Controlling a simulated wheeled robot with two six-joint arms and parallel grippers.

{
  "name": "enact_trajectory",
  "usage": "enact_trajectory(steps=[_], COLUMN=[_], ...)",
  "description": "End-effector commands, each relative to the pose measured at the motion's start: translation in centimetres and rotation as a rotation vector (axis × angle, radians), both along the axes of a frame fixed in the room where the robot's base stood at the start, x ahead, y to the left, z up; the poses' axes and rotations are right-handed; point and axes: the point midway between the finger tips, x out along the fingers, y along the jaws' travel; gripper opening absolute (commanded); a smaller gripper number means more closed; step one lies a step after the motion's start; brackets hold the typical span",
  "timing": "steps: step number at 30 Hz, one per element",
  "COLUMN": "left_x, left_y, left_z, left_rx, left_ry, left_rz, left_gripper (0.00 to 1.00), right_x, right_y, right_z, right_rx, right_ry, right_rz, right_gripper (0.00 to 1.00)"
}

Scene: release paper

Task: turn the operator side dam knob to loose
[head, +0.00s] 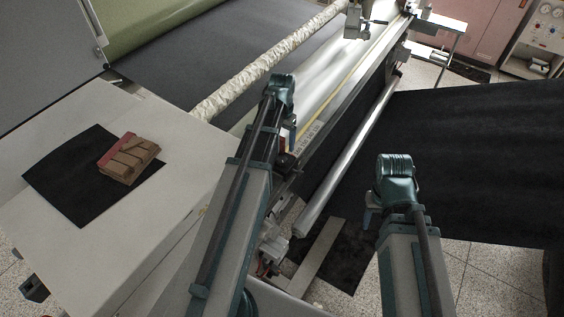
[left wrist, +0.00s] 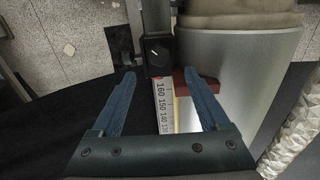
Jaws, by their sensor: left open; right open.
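A black square-faced knob or block (left wrist: 158,50) with a white pointer mark shows at top centre in the left wrist view. I take it for the side dam knob; its loose and tight labels cannot be read. My left gripper (left wrist: 160,75) is open, with one blue finger on each side of the line below the knob. The knob lies just beyond the fingertips, and no contact is visible.
A numbered scale (left wrist: 164,105) runs below the knob, beside a red part (left wrist: 206,79) and a large metal roller (left wrist: 240,70). A wrapped roll (head: 262,70) crosses the machine. Brown blocks (head: 128,160) lie on a black sheet on the left table (head: 150,215).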

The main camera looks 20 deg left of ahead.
Motion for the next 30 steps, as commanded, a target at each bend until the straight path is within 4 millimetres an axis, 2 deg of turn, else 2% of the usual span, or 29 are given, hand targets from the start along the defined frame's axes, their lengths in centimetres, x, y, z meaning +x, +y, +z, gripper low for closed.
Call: enact_trajectory(steps=[1, 15, 19, 28, 30], left_x=[0.0, 0.0, 0.0, 0.0, 0.0], left_y=[0.0, 0.0, 0.0, 0.0, 0.0], left_z=[-1.6, -7.7, -8.3, -8.2, -8.2], left_rx=[0.0, 0.0, 0.0, 0.0, 0.0], left_ry=[0.0, 0.0, 0.0, 0.0, 0.0], left_rz=[0.0, 0.0, 0.0, 0.0, 0.0], left_gripper=[0.78, 0.78, 0.78, 0.78, 0.66], right_x=[0.0, 0.0, 0.0, 0.0, 0.0], right_y=[0.0, 0.0, 0.0, 0.0, 0.0], right_z=[-1.5, -7.7, -8.3, -8.2, -8.2], right_rx=[-0.001, -0.002, -0.002, -0.002, -0.002], right_ry=[0.0, 0.0, 0.0, 0.0, 0.0], right_rz=[0.002, 0.008, 0.007, 0.007, 0.007], right_gripper=[0.5, 0.5, 0.5, 0.5, 0.5])
